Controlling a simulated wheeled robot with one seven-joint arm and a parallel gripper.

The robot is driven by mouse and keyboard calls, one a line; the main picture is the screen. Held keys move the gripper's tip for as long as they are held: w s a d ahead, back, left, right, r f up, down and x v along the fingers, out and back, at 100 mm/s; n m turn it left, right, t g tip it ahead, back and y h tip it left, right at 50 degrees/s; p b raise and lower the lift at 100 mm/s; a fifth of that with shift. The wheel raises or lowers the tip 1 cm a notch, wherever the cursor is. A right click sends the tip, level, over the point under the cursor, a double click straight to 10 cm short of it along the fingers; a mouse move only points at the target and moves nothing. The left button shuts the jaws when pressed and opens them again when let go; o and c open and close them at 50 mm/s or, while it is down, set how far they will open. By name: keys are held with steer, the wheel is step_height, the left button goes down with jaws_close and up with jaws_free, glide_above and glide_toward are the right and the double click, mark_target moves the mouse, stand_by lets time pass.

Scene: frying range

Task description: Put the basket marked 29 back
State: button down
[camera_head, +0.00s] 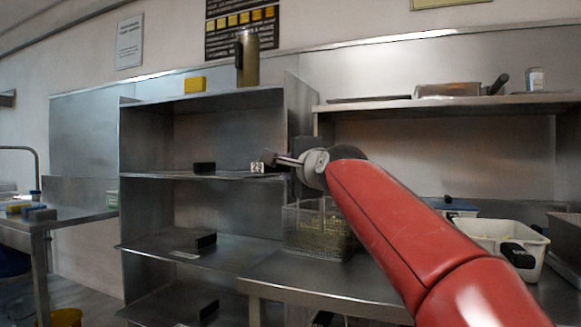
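A small white tag reading 29 (257,168) shows at the tip of my gripper (277,160), level with the middle shelf of the steel rack (148,205). I cannot tell whether the tag is fixed to something between the fingers. The fingers are seen edge-on, so their opening is unclear. A wire basket (312,238) is upright below and slightly right of my gripper, beside the rack at the counter's left end. Its upper right part is behind my red arm. I cannot tell whether it rests on the counter or is joined to the tag.
Black blocks (205,241) sit on the rack's shelves, which otherwise look largely bare. A green-brown canister (248,58) and a yellow block (195,84) stand on top. White tub (497,238) is on the counter at right. A wall shelf (440,102) runs above the counter.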

steer(key=c, duration=1.2)
jaws_free()
steer(key=shift+c, duration=0.2)
steer(key=shift+o, duration=0.4)
steer(key=shift+f, duration=0.1)
steer(key=shift+s, duration=0.1)
steer(key=b+v, duration=0.3)
steer(key=v, duration=0.5)
steer(key=s+d+f+n+g+h, duration=0.2)
steer(key=s+f, duration=0.7)
steer(key=f, duration=0.6)
steer(key=s+d+f+n+g+h, duration=0.3)
steer(key=s+d+f+n+g, duration=0.2)
steer(key=f, duration=1)
steer(key=s+d+f+n+g+h, duration=0.2)
steer(key=s+d+f+n, duration=0.4)
steer(key=s+f, duration=0.7)
step_height(320, 180, down, 2)
steer(key=d+g, duration=0.1)
steer(key=d, duration=0.1)
steer(key=shift+s+d+f+g, duration=0.2)
steer(key=shift+s+d+g, duration=0.05)
steer(key=shift+s+g, duration=0.15)
